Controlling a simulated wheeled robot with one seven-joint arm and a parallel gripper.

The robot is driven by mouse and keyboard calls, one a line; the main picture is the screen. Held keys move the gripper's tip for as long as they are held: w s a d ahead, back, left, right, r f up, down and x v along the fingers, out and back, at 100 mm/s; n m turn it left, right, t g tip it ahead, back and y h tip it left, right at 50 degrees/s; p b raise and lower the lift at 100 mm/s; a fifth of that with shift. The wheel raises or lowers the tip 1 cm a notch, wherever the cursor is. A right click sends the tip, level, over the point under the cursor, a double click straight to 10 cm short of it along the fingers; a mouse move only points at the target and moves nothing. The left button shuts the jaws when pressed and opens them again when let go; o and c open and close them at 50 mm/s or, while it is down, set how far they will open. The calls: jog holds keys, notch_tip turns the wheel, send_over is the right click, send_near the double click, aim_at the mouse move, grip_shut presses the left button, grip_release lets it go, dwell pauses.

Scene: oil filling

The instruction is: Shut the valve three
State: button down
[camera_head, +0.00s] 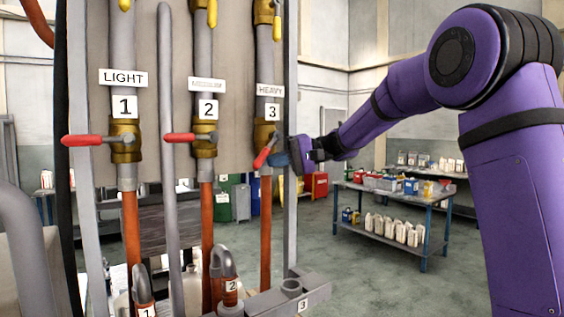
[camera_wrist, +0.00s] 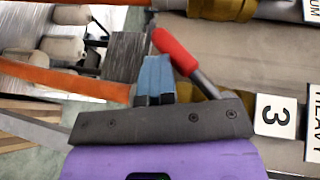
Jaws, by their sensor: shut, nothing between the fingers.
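Valve three (camera_head: 265,133) is a brass valve on the HEAVY pipe under the label 3 (camera_head: 272,112). Its red handle (camera_head: 263,156) slants down and left, at an angle to the pipe. In the wrist view the red handle (camera_wrist: 174,50) runs diagonally just right of my fingertips. My gripper (camera_head: 281,159) is at the handle's right side, with its blue fingers (camera_wrist: 155,74) shut and nothing between them. It is very close to the handle; I cannot tell whether they touch.
Valve one (camera_head: 125,140) and valve two (camera_head: 205,138) have red handles pointing level to the left. A grey upright post (camera_head: 291,210) stands right beside valve three. A table (camera_head: 395,194) with bottles is behind. Open floor lies at lower right.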

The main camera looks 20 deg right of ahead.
aim_at(264, 152)
jog(key=y, duration=0.1)
jog(key=a+m+y, duration=0.1)
jog(key=a+r+m+y, duration=0.1)
jog(key=y, duration=0.1)
jog(key=shift+s+a+t, duration=0.1)
jog(key=shift+s+t, duration=0.2)
jog(key=shift+s, duration=0.1)
jog(key=m+y, duration=0.1)
jog(key=a+r+m+t+y, duration=0.1)
jog(key=shift+s+a+r+y, duration=0.1)
jog(key=shift+s+y, duration=0.05)
jog(key=shift+y, duration=0.15)
jog(key=shift+s+a+r+m+t+y, duration=0.1)
jog(key=shift+a+r+m+t+y, duration=0.15)
jog(key=shift+r+m+t+y, duration=0.35)
jog(key=shift+f+m, duration=0.1)
jog(key=shift+m, duration=0.2)
